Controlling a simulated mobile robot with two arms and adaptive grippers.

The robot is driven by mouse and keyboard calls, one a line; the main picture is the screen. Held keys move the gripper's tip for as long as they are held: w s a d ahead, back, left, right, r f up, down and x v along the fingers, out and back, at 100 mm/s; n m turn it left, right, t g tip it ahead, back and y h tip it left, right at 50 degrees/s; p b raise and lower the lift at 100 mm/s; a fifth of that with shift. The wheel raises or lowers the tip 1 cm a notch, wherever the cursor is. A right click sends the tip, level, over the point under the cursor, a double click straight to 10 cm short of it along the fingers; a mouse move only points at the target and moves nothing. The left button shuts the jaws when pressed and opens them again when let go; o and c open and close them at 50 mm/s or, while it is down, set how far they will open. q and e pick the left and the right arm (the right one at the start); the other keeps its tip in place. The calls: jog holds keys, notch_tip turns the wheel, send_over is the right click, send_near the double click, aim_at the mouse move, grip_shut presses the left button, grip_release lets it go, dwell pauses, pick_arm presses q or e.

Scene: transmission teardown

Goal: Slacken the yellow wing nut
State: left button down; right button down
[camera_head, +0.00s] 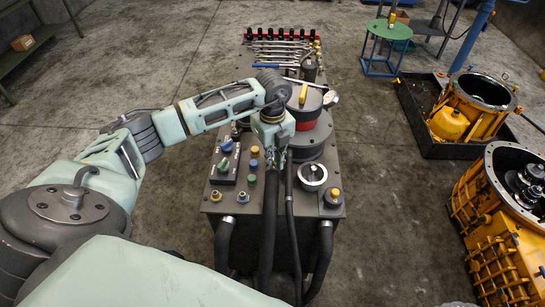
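A yellow wing-shaped piece (303,93), which looks like the wing nut, stands on the round grey lid of a cylinder with a red band (308,124). The cylinder sits on a dark machine cabinet. My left gripper (275,158) points down over the cabinet top, nearer to me and left of the yellow piece, and apart from it. Its fingers are small and dark against the cabinet, so I cannot tell whether they are open or shut. My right gripper is out of view.
The cabinet top holds a control box with coloured buttons (225,160), a round dial (312,174) and yellow knobs. Wrenches (280,48) lie behind. Yellow housings (500,230) stand at right, one in a black tray (420,125). Floor between is clear.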

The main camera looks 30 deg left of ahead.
pick_arm(q)
jog(key=n, duration=0.5)
jog(key=shift+n, duration=0.3)
jog(key=n, duration=0.5)
jog(key=shift+r+n, duration=0.1)
jog(key=shift+n, duration=0.5)
jog(key=c, duration=2)
grip_release()
notch_tip(320, 180, up, 12)
